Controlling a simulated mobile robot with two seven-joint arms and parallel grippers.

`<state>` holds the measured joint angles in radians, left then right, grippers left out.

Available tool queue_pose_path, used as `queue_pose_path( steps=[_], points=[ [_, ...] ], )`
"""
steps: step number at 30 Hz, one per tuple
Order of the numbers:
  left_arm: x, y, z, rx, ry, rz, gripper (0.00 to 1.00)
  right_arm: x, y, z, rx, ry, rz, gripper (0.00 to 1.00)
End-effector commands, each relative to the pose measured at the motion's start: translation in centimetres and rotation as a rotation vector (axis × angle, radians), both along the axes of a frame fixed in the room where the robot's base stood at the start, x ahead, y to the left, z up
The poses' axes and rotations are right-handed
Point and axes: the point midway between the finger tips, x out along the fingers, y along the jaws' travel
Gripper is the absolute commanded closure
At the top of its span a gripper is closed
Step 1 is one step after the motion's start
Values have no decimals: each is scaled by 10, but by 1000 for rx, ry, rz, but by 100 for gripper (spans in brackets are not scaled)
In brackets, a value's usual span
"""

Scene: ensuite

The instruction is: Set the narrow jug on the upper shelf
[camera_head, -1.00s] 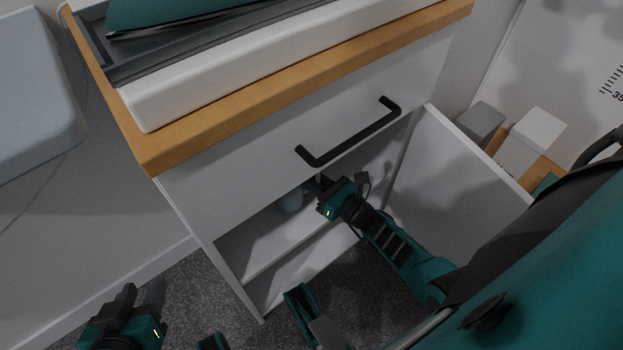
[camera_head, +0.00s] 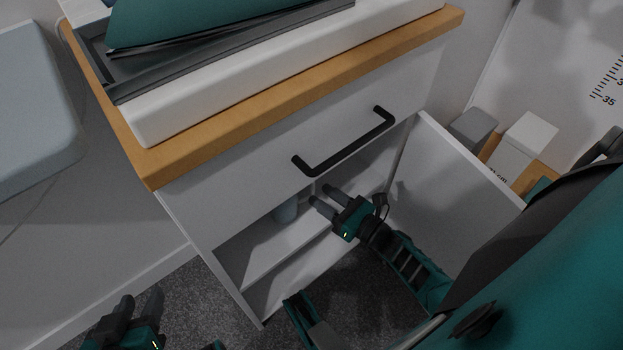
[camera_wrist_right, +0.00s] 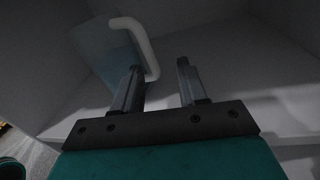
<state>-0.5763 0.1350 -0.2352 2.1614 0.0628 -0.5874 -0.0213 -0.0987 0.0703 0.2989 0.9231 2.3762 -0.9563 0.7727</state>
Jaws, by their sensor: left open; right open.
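The narrow jug (camera_head: 286,211) is pale blue and stands on the upper shelf (camera_head: 262,246) inside the open cabinet, partly hidden by the front above it. In the right wrist view the jug (camera_wrist_right: 98,52) shows a pale curved handle (camera_wrist_right: 143,40). My right gripper (camera_head: 323,196) is open and empty, to the right of the jug in the head view. In the wrist view its fingers (camera_wrist_right: 160,70) are at the handle's end, the left one overlapping the jug; their depth gap is unclear. My left gripper (camera_head: 141,297) is open and empty, low outside the cabinet.
A drawer front with a black handle (camera_head: 345,147) lies above the opening. The open cabinet door (camera_head: 455,165) stands right of my right arm. The wood-edged top (camera_head: 300,90) carries a white-edged tray. Boxes (camera_head: 528,137) stand behind the door.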

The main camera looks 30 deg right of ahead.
Motion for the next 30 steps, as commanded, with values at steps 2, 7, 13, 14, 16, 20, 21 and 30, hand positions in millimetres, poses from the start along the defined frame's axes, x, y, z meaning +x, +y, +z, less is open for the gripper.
queue_pose_path(
  steps=[2, 7, 13, 14, 16, 20, 21, 30],
  points=[
    [0, 1, 3, 1, -4, 3, 57, -18, -6, 1, 0, 2, -2, 58],
    [0, 3, 0, 6, 6, 6, 57, -46, -15, 0, 0, 1, -1, 58],
    [0, 4, 0, 9, 5, 7, 57, -59, -17, 2, -14, -4, 12, 58],
    [0, 4, 0, 9, 4, 6, 57, -59, -15, 3, -31, -8, 24, 58],
    [0, 4, 0, 9, 4, 6, 57, -57, -6, 8, -102, -20, 76, 58],
    [0, 4, 0, 10, 3, 6, 57, -49, 28, 26, -367, -80, 249, 58],
    [0, 4, 0, 10, 3, 6, 57, -47, 40, 33, -475, -111, 310, 58],
    [0, 4, 1, 9, 0, 5, 57, -44, 108, 92, -1343, -437, 624, 58]
  ],
)
